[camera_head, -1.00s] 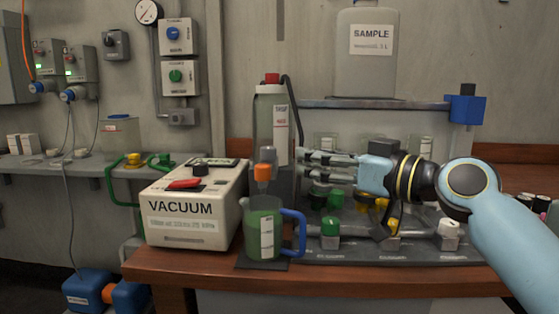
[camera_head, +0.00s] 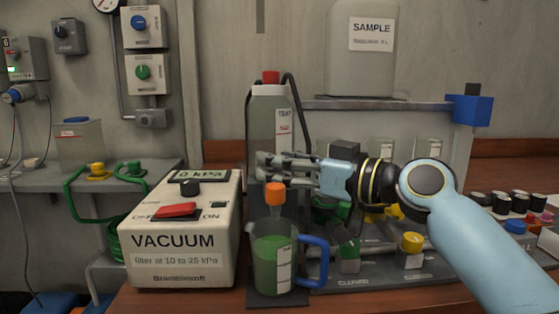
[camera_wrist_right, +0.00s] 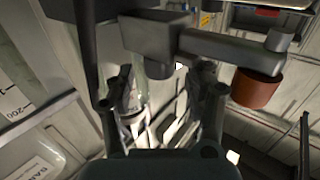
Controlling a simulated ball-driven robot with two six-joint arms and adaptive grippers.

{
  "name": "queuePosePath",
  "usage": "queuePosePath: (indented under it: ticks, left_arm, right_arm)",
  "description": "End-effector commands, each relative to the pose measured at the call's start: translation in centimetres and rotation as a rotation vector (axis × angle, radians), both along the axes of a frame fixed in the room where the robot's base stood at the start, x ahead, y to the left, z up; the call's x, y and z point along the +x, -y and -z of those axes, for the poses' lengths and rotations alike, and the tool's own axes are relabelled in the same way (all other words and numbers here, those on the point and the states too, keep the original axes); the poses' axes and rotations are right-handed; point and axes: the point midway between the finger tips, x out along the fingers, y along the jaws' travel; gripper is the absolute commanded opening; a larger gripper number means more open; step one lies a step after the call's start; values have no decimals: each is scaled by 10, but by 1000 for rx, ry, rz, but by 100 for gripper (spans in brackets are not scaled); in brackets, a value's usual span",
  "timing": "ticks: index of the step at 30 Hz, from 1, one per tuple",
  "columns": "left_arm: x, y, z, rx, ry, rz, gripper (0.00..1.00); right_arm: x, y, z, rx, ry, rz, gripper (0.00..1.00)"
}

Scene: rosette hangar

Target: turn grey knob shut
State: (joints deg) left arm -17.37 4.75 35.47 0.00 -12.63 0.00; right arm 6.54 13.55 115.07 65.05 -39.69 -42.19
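A green knob (camera_head: 349,250) and a yellow knob (camera_head: 412,242) sit on the valve rail at right. My right gripper (camera_head: 262,168) is open and empty, fingers pointing left before the red-capped bottle (camera_head: 271,115). Its spread fingers also show in the right wrist view (camera_wrist_right: 162,92). My left gripper is out of view.
A jug (camera_head: 270,260) of green liquid with an orange top and blue handle stands below my right gripper. A sample tank (camera_head: 361,60) stands on a shelf behind. Small coloured caps (camera_head: 518,202) lie at far right. My right arm hides part of the rail.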

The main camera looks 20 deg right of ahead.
Motion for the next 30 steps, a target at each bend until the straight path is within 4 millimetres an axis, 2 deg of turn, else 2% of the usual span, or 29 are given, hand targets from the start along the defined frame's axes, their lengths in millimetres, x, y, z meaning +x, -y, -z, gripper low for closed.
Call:
queuePosePath:
  ticks: [1,5,12,22,30]
  left_arm:
    - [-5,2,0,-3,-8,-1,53]
    - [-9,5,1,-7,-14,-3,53]
    - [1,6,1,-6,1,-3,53]
    - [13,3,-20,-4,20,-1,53]
    - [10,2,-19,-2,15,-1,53]
  right_arm:
    - [0,0,0,0,0,0,48]
    - [0,0,0,0,0,0,31]
    - [0,0,0,-1,1,1,0]
    - [-1,-2,-3,2,1,115,0]
    - [-1,-2,-1,-1,2,133,0]
